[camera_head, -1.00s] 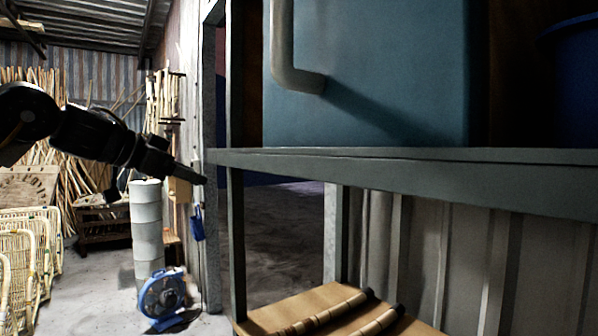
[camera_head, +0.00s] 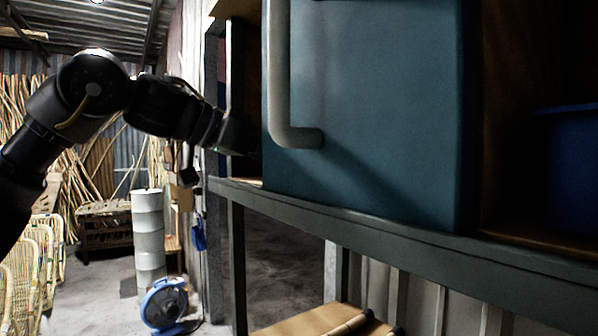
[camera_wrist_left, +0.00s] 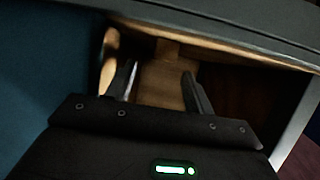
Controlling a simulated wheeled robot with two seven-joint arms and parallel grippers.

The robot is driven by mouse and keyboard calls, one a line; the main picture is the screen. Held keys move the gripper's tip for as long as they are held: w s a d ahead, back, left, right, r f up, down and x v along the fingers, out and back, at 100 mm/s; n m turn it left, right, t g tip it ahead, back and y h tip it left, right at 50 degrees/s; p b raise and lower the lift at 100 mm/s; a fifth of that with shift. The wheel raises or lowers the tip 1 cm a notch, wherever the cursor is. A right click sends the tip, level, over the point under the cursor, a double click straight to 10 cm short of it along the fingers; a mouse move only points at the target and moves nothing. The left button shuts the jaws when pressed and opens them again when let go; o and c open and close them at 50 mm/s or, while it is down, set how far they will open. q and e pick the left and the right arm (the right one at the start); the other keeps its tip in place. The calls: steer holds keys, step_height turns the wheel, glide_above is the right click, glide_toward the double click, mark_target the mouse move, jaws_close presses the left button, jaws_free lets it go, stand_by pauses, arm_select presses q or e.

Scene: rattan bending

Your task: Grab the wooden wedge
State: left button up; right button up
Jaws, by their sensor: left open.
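In the left wrist view, a pale wooden piece (camera_wrist_left: 162,84), which looks like the wooden wedge, shows between the two dark fingers of my left gripper (camera_wrist_left: 158,76). The fingers are apart. I cannot tell whether either finger touches the wood, and its lower part is hidden by the gripper body. In the head view my left gripper (camera_head: 245,140) reaches in at the left side of the teal box on the shelf; its fingertips and the wooden piece are hidden there. My right gripper is not in view.
The teal box (camera_head: 385,110) with a grey pipe handle (camera_head: 280,90) stands close beside my left gripper. The grey shelf edge (camera_head: 400,235) runs below. A blue bin (camera_head: 570,165) is at the right. Rattan pieces (camera_head: 345,326) lie on a lower board.

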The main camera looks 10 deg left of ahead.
arm_select(q)
steer(key=shift+w+d+f, duration=0.15)
steer(key=shift+w+d, duration=0.05)
steer(key=p+x, duration=0.3)
steer(key=x, duration=0.1)
steer(key=shift+w+f, duration=0.2)
steer(key=shift+w, duration=0.05)
steer(key=shift+w+d+f, duration=0.2)
steer(key=shift+d, duration=0.1)
steer(key=shift+s+a, duration=0.15)
steer(key=shift+s, duration=0.05)
steer(key=shift+c, duration=1.6)
steer(key=c, duration=0.7)
